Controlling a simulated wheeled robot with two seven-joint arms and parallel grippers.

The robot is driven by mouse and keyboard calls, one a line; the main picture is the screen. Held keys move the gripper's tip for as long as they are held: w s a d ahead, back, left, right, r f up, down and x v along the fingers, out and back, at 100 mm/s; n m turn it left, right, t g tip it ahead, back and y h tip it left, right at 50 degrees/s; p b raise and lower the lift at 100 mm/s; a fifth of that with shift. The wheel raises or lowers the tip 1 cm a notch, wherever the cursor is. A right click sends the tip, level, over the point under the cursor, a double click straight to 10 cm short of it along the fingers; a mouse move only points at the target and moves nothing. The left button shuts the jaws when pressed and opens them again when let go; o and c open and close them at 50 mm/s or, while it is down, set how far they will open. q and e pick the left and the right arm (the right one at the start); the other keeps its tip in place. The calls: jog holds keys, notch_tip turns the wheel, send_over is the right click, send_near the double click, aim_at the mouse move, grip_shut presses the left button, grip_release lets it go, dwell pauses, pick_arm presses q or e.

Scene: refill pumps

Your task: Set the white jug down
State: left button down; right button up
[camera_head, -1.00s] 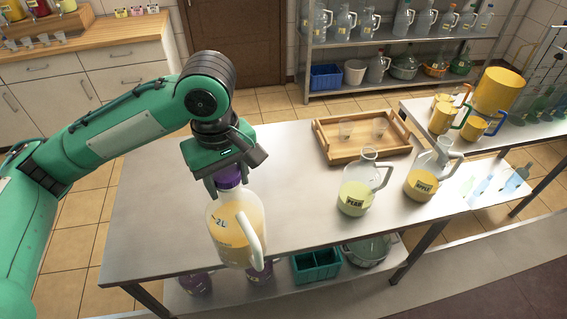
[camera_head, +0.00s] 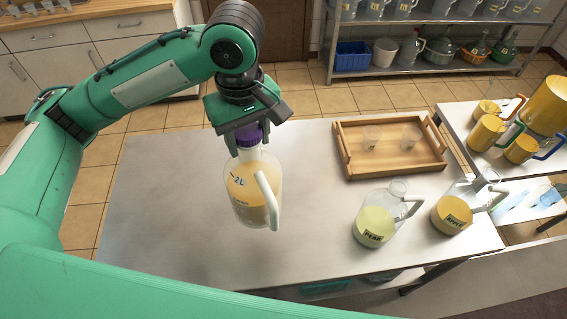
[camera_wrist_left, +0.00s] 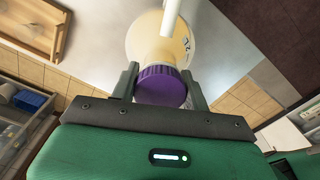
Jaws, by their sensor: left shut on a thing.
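The white jug (camera_head: 241,199) has a white handle, a "2L" mark, a purple cap and pale orange liquid inside. My left gripper (camera_head: 249,136) is shut on its purple cap from above. The jug hangs nearly upright over the left half of the steel table (camera_head: 165,220); I cannot tell whether its base touches the top. In the left wrist view the purple cap (camera_wrist_left: 161,88) sits between the two fingers (camera_wrist_left: 160,85), with the jug body (camera_wrist_left: 150,42) beyond it. My right gripper is not in view.
A wooden tray (camera_head: 344,160) with two small cups stands at the table's back right. The "PEAR" jug (camera_head: 376,222) and "APPLE" jug (camera_head: 452,212) stand at the right. The table's left part is clear. A side table (camera_head: 470,112) holds yellow jugs. My green arm link crosses the bottom.

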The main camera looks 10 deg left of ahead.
aim_at(254, 182)
pick_arm(q)
jog(key=shift+f, duration=0.4)
notch_tip(254, 182, down, 17)
jog(key=p, duration=0.2)
jog(key=shift+s+f+p, duration=0.15)
jog(key=shift+p, duration=0.2)
jog(key=shift+f, duration=0.65)
jog(key=c, duration=0.7)
grip_release()
jog(key=shift+s+f, duration=0.1)
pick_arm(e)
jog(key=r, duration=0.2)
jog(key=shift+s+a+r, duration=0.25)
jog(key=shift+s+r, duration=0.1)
